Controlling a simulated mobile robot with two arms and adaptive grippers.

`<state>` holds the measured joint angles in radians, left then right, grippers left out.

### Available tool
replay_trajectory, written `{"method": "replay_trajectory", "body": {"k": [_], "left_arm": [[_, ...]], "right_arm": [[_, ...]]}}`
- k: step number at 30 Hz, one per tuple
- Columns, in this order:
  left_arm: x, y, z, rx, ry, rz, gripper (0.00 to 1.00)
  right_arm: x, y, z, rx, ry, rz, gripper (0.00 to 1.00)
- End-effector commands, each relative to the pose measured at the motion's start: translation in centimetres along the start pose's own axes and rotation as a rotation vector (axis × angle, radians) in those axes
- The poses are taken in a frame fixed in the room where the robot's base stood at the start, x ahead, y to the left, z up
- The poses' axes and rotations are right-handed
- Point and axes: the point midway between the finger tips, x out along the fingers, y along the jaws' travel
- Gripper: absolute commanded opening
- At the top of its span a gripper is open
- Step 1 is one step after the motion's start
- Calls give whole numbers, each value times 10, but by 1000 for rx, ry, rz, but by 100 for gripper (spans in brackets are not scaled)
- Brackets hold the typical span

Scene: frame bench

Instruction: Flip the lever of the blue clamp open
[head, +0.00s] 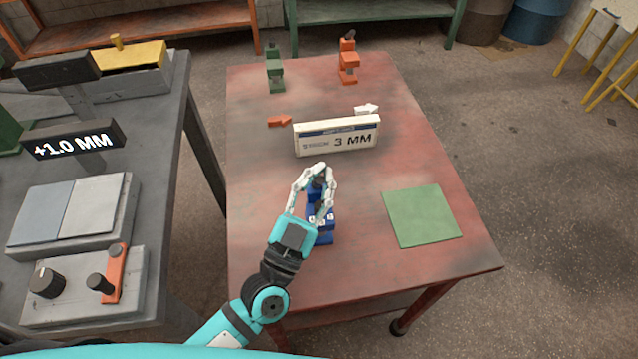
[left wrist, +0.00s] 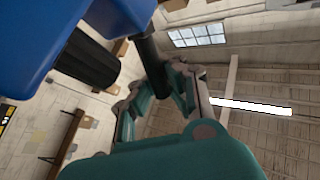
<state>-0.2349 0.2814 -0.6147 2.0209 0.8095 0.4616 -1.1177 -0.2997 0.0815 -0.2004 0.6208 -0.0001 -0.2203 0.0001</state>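The blue clamp (head: 320,238) stands on the red table, below the 3 MM box in the head view. Its upper part is largely hidden by my left gripper (head: 318,172), whose fingers bow around it and come together at the top. In the left wrist view the clamp's blue body (left wrist: 35,40) fills the upper left. A dark lever rod (left wrist: 152,62) runs down from it between the fingertips of my left gripper (left wrist: 160,88), which close on the rod from both sides. My right gripper is in neither view.
A white box marked 3 MM (head: 337,136) stands just beyond the clamp. A green clamp (head: 276,72) and an orange clamp (head: 348,66) stand at the far edge. A green mat (head: 422,215) lies to the right. A grey bench (head: 180,130) is at the left.

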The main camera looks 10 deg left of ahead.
Motion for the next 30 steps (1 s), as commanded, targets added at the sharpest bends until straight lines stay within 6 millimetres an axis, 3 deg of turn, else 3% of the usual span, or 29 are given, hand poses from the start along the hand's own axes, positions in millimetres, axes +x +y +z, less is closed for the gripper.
{"method": "replay_trajectory", "body": {"k": [1, 6, 22, 30], "left_arm": [[-4, 4, 7, 14, 11, 7, 0], [-6, 5, 6, 44, 54, 7, 0], [-6, 6, 5, 56, 69, 10, 0], [-6, 4, 3, 56, 74, 6, 37]], "right_arm": [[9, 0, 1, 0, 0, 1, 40], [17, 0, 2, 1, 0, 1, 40], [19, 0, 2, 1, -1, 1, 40], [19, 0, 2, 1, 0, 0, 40]]}}
